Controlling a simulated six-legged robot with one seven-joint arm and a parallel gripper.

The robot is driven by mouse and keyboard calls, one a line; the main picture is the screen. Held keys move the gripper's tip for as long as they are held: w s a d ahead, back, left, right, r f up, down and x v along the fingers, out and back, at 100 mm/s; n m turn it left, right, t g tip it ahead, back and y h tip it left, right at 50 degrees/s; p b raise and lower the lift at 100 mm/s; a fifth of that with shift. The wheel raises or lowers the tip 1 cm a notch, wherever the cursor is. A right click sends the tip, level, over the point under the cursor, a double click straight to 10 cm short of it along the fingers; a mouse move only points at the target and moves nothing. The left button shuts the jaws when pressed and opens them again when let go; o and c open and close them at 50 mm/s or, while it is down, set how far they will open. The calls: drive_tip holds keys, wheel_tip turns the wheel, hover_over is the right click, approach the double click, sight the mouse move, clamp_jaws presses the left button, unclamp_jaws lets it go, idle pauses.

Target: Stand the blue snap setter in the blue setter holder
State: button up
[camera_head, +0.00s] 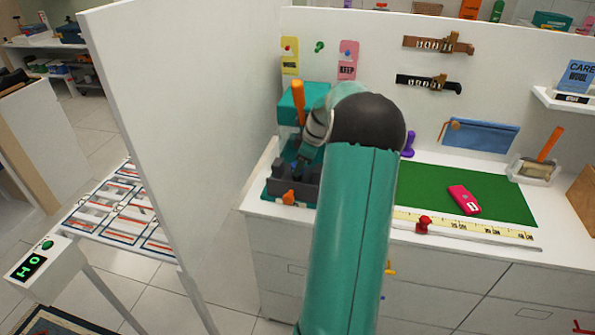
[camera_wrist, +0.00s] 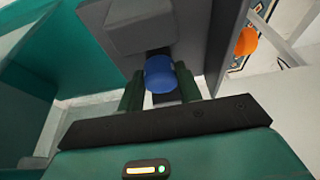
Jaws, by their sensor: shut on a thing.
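My gripper (camera_wrist: 159,88) is shut on the blue snap setter (camera_wrist: 160,72), a short blue cylinder between the two dark green fingers in the wrist view. Only its blue end shows clearly. In the head view my gripper (camera_head: 304,157) is down at the left end of the counter, close to a dark grey block (camera_head: 283,180). I cannot make out the blue setter holder in either view.
A teal machine with an orange lever (camera_head: 299,102) stands beside the gripper, near the tall white panel (camera_head: 195,110). A green mat (camera_head: 420,190) with a pink item (camera_head: 464,200) lies to the right. A yellow ruler (camera_head: 490,231) runs along the counter's front.

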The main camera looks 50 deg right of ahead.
drive_tip(key=shift+r, duration=1.05)
idle(0.9)
drive_tip(key=shift+r, duration=1.95)
